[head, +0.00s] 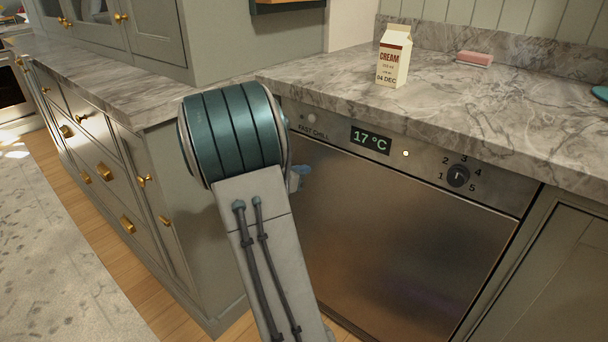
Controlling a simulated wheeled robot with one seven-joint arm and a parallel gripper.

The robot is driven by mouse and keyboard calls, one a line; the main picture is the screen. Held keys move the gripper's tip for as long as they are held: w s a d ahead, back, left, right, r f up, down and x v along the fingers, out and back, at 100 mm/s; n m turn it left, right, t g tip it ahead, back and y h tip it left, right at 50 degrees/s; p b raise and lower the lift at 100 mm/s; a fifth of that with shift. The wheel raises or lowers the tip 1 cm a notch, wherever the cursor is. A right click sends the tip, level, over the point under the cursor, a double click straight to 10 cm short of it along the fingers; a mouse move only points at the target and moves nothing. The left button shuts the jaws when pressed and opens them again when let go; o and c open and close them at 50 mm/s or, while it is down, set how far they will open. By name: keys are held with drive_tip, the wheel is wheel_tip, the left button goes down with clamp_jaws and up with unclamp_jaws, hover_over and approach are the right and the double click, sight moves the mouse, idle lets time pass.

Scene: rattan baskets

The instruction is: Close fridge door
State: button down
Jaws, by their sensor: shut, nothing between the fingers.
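The fridge under the counter has a steel door (400,235) below a control panel with a "17 °C" display (371,140) and a dial. The door's face looks flush or nearly flush with the panel, with a thin dark line along its top. I cannot tell whether it is fully shut. My arm stands in front of the door's left side and hides that edge. My gripper's fingers are hidden behind my arm; only a small bluish part shows beside it, and I cannot tell what it is.
A marble counter (520,130) runs above the fridge, bearing a cream carton (394,57), a pink block (474,58) and a teal dish (601,92). Cabinets with brass knobs (190,200) stand at left. Wooden floor and a patterned rug (60,260) lie at lower left.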

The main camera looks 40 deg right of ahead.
drive_tip(key=shift+d+r, duration=0.4)
drive_tip(key=shift+d, duration=0.05)
drive_tip(key=shift+w, duration=0.1)
drive_tip(key=shift+a, duration=0.1)
drive_tip(key=f+p+v, duration=0.1)
drive_tip(key=f+v, duration=0.1)
drive_tip(key=v, duration=1.2)
drive_tip(key=shift+s+a, duration=0.2)
drive_tip(key=shift+a, duration=0.3)
drive_tip(key=shift+f, duration=0.1)
